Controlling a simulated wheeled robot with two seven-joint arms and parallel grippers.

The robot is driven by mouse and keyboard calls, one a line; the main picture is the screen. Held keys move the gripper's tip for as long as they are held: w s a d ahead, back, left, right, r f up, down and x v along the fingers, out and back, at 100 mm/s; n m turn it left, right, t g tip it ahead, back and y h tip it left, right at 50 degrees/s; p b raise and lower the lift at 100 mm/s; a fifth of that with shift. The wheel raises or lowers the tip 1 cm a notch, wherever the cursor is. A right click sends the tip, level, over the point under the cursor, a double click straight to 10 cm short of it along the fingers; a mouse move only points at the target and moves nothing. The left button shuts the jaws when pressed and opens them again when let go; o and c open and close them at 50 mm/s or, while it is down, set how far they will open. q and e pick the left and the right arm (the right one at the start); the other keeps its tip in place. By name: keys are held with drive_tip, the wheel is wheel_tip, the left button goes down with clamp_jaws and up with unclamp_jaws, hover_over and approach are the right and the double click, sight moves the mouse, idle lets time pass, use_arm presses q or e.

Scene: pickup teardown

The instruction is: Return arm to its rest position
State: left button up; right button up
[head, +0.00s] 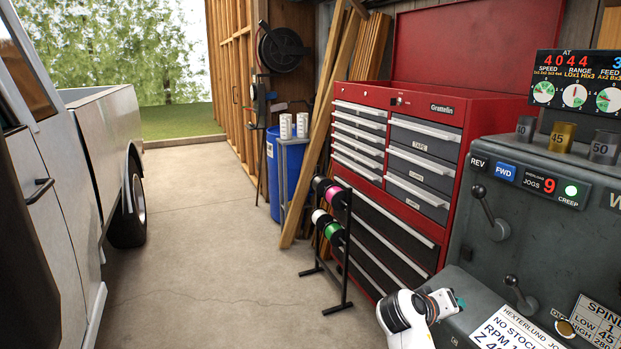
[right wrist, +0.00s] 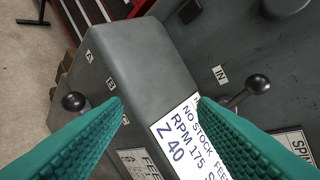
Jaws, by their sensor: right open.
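My right arm (head: 402,312), white with black bands, reaches in from the bottom edge of the head view. My right gripper (head: 459,301) is at its end, beside the grey machine (head: 530,235). In the right wrist view the two teal ribbed fingers of my right gripper (right wrist: 160,103) are spread wide with nothing between them. Beyond them are the machine's grey housing (right wrist: 125,55) and a white label (right wrist: 185,135). I cannot tell whether the fingers touch the machine. My left gripper is not in view.
The machine has ball-ended levers (head: 487,212) close to the gripper; one lever knob (right wrist: 258,84) shows near the right finger. A red tool chest (head: 455,190) and a spool rack (head: 345,245) stand behind. Open concrete floor (head: 200,250) lies left, beside a white pickup (head: 60,200).

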drive_tip(key=s+a+f+n+g+y, duration=0.1)
drive_tip(key=s+f+y, duration=0.2)
drive_tip(key=s+f, duration=0.5)
drive_tip(key=s+a+f+y, duration=0.2)
drive_tip(key=s+f, duration=0.4)
drive_tip(key=s, duration=0.3)
drive_tip(key=s+a+f+n+g+y, duration=0.1)
drive_tip(key=s+a+y, duration=0.2)
drive_tip(key=s, duration=0.7)
drive_tip(key=s+a+f+g+y, duration=0.1)
drive_tip(key=s+a+g+y, duration=0.15)
drive_tip(key=s, duration=0.75)
wheel_tip(320, 180, down, 26)
drive_tip(key=s+f, duration=0.1)
drive_tip(key=s, duration=0.1)
drive_tip(key=s+d+f+g, duration=0.1)
drive_tip(key=s+d+f, duration=0.1)
drive_tip(key=s+f, duration=1.2)
drive_tip(key=shift+s+d+f+n, duration=0.2)
drive_tip(key=shift+s+f+n, duration=0.1)
drive_tip(key=shift+s, duration=0.55)
